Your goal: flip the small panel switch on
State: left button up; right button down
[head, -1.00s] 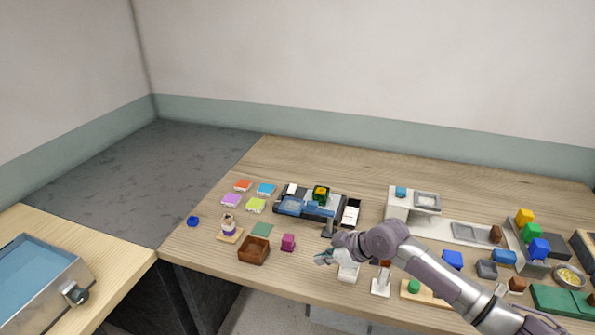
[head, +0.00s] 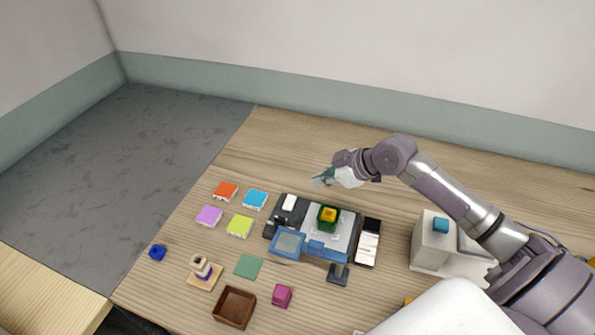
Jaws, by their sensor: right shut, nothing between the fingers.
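My right gripper (head: 318,182) is shut and empty, above the table behind the dark device. The device (head: 303,212) is a black panel with a light grey bed. A small white piece (head: 289,202) sits at its back left, with a small dark knob-like part (head: 281,222) in front of it. I cannot tell which of these is the switch, or its position. A green and yellow block (head: 328,217) stands on the bed. A blue frame (head: 288,244) is at the front left. The gripper appears apart from the device. My left gripper is out of view.
A brown box (head: 234,307) and magenta block (head: 282,296) are in front. A white stand (head: 431,242) is right. The table's back is clear.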

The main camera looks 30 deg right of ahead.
jog(key=p, duration=0.3)
send_near(287, 197)
jog(key=w+a, duration=0.2)
jog(key=w, duration=0.1)
jog(key=shift+a+r, duration=0.3)
jog(key=f, duration=0.3)
jog(key=shift+w+f+p, duration=0.3)
jog(key=shift+w+f, duration=0.05)
jog(key=shift+d+f, duration=0.15)
jog(key=shift+f, duration=0.4)
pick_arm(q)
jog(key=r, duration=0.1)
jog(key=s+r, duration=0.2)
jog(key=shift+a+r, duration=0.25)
